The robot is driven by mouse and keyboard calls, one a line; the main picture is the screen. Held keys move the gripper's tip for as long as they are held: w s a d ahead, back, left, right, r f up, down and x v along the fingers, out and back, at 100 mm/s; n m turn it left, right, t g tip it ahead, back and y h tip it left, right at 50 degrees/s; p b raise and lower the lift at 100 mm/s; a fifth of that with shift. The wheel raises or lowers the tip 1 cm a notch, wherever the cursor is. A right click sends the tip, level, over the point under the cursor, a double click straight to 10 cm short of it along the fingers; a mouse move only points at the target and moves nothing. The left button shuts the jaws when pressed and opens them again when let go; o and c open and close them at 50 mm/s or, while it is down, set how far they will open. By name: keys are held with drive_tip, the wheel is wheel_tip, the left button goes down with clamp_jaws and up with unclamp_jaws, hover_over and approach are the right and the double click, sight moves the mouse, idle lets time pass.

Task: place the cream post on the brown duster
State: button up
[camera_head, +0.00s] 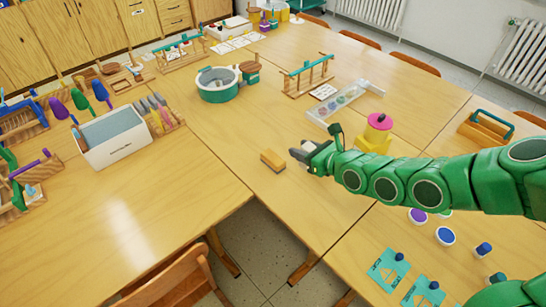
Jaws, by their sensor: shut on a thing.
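The brown duster (272,160) lies flat on the middle table, a small block with a yellowish-brown top. My gripper (302,153) is just to its right, close to the table, with the fingers pointing left toward the duster. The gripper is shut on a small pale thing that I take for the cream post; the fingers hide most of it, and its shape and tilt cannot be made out. A small gap seems to separate the fingertips from the duster.
A yellow pot with a pink top (379,123) stands behind my arm. A pale tray (345,101) and a teal-railed wooden rack (308,75) are farther back. A white box (113,138) stands at the left. The table left of and in front of the duster is clear.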

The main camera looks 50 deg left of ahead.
drive_tip(key=s+a, duration=0.4)
drive_tip(key=a, duration=0.2)
hover_over(272, 155)
drive_tip(key=shift+s+a+f, duration=0.1)
drive_tip(key=shift+a+f, duration=0.1)
drive_tip(key=shift+f, duration=2.1)
drive_tip(key=shift+s+a+f, duration=0.1)
drive_tip(key=shift+a+f, duration=0.05)
drive_tip(key=shift+f, duration=3.7)
drive_tip(key=shift+f, duration=0.15)
drive_tip(key=o, duration=1.1)
drive_tip(key=shift+w+d+r, duration=0.15)
drive_tip(key=shift+d+r, duration=0.15)
drive_tip(key=shift+r, duration=0.05)
drive_tip(key=v, duration=1.1)
